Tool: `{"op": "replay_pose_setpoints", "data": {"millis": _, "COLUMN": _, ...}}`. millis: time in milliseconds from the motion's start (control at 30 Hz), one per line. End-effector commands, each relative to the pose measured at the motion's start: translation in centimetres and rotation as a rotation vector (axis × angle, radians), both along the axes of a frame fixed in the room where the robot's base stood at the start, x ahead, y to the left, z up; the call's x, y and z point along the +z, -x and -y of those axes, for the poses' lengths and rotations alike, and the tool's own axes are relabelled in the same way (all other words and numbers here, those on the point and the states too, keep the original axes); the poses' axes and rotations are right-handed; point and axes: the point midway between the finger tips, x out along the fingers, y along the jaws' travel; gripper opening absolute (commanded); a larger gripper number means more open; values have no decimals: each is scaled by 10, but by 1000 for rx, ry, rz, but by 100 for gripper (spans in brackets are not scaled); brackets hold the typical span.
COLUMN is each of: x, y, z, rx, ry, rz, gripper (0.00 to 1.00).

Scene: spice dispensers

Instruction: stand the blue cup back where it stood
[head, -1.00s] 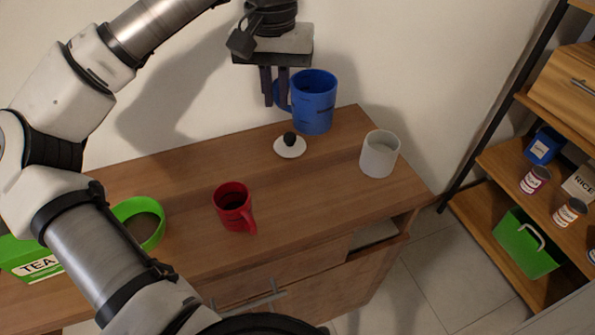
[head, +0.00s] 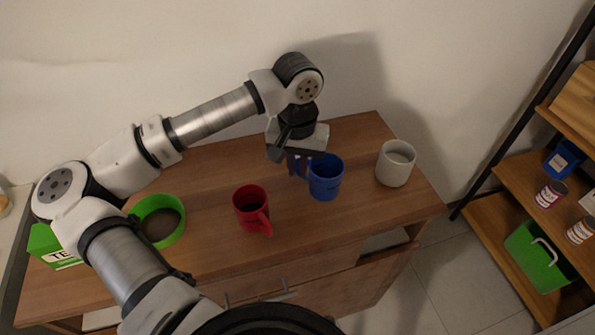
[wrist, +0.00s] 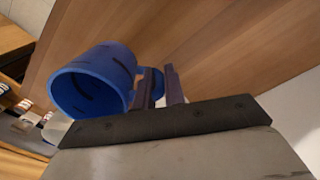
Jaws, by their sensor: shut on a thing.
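The blue cup (head: 326,180) is upright at the table's right half, between the red mug and the white cup. My gripper (head: 298,166) is at its left side, shut on its handle. In the wrist view the blue cup (wrist: 92,82) is left of my gripper (wrist: 162,88), and part of the handle shows between and beyond the fingers. The cup is at or just above the wooden table top (head: 215,180); I cannot tell whether its base touches.
A red mug (head: 251,208) stands to the left and nearer. A white cup (head: 396,164) stands close on the right. A green ring-shaped container (head: 160,222) and a green tea box (head: 50,247) are at the left. A shelf (head: 500,215) stands at the far right.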

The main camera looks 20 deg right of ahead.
Motion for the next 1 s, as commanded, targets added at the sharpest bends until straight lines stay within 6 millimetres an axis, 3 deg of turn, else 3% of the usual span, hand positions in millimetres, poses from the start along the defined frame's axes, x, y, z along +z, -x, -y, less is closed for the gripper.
{"op": "replay_pose_setpoints", "data": {"millis": 233, "x": -30, "y": 0, "z": 0, "rx": 0, "ry": 1, "rz": -2, "gripper": 0}}
{"op": "replay_pose_setpoints", "data": {"millis": 667, "x": -36, "y": 0, "z": 0, "rx": 0, "ry": 0, "rz": 0, "gripper": 0}}
{"op": "replay_pose_setpoints", "data": {"millis": 700, "x": -36, "y": 0, "z": 0, "rx": 0, "ry": 0, "rz": 0, "gripper": 14}}
{"op": "replay_pose_setpoints", "data": {"millis": 833, "x": -35, "y": 0, "z": 0, "rx": 0, "ry": 0, "rz": -1, "gripper": 31}}
{"op": "replay_pose_setpoints", "data": {"millis": 1000, "x": -35, "y": 0, "z": 0, "rx": 0, "ry": 0, "rz": -1, "gripper": 33}}
